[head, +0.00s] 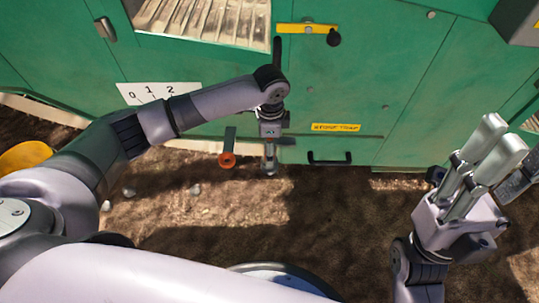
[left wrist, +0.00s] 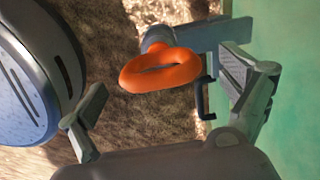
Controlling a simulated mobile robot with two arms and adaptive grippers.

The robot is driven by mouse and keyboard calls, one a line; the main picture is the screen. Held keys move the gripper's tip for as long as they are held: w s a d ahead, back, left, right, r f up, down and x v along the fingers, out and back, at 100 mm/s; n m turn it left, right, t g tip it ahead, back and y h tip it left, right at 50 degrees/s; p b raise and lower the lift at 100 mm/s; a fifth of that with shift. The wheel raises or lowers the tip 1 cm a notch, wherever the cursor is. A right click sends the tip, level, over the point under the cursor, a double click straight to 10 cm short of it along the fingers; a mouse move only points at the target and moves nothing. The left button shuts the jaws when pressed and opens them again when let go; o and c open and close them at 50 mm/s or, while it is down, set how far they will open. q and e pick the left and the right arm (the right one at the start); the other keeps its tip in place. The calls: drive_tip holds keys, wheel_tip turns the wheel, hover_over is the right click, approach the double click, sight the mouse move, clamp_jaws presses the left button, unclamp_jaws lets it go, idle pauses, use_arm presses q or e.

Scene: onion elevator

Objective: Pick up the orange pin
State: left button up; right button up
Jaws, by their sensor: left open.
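The orange pin (head: 227,160) has a ring-shaped orange head and sits on a dark bracket low on the green machine. In the left wrist view the orange pin (left wrist: 160,72) shows large, its ring facing me and a grey shank behind it. My left gripper (head: 269,168) is just right of the pin in the head view. In the left wrist view my left gripper (left wrist: 163,80) is open, one finger on each side of the ring, not closed on it. My right gripper (head: 502,132) is raised at the right, far from the pin; its finger gap is unclear.
The green machine panel (head: 350,80) fills the back, with a black handle (head: 329,162) right of the pin. A yellow lever plate (head: 307,28) and a white scale plate (head: 157,91) are higher up. Bare soil (head: 240,215) with small stones lies below.

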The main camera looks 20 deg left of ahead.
use_arm(q)
wheel_tip(320, 180, down, 3)
drive_tip(key=shift+a+f+b, duration=0.1)
drive_tip(key=shift+f+b, duration=0.05)
drive_tip(key=shift+b, duration=0.6)
drive_tip(key=shift+f, duration=0.25)
drive_tip(key=shift+r, duration=0.1)
drive_tip(key=shift+c, duration=0.3)
drive_tip(key=c, duration=1.3)
drive_tip(key=shift+r, duration=0.15)
